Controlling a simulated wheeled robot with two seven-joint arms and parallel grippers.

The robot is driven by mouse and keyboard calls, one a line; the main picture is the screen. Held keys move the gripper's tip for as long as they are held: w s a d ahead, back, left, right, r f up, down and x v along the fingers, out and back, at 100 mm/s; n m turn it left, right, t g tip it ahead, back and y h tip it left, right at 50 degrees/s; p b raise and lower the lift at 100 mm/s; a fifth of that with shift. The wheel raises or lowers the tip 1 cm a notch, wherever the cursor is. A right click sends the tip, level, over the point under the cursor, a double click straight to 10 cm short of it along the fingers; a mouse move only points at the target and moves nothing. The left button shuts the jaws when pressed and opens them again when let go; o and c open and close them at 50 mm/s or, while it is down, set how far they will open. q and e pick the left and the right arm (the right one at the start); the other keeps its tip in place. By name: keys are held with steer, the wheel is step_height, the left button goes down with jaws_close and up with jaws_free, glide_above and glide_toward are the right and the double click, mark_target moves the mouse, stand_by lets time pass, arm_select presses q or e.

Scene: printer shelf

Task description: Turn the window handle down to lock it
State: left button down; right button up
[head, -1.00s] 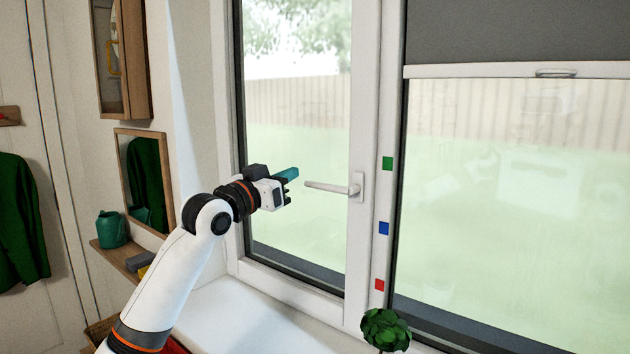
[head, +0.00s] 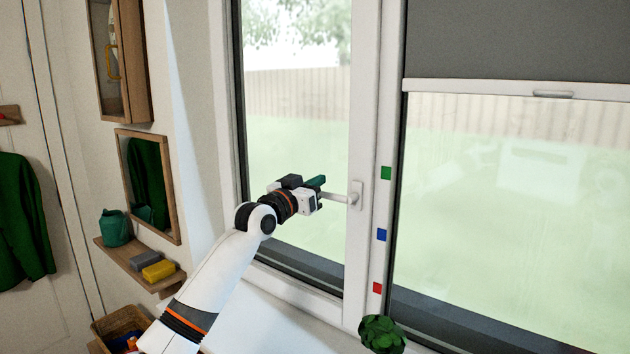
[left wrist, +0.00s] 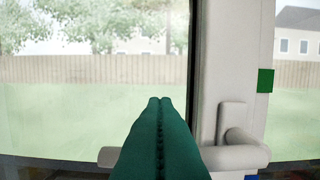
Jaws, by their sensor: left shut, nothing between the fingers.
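The white window handle (head: 340,198) is on the frame between the two panes and points left, about level. In the left wrist view the handle (left wrist: 236,153) shows its base plate and pivot at the right, with its lever running left behind my fingers. My left gripper (head: 320,182) is shut and empty, its green fingers overlapping the lever's left end in the head view. In the left wrist view the closed fingers (left wrist: 160,105) point towards the glass and hide the middle of the lever. I cannot tell whether they touch it. My right gripper is not in view.
Green, blue and red squares mark the window post (head: 381,235). A small green plant (head: 382,335) stands below. A shelf (head: 125,260) with a teal watering can, a grey block and a yellow block is at the left. A grey blind (head: 515,40) covers the upper right pane.

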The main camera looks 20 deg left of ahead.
arm_select(q)
steer(key=shift+s+a+f, duration=0.1)
steer(key=shift+s+f, duration=0.1)
steer(key=shift+f, duration=0.4)
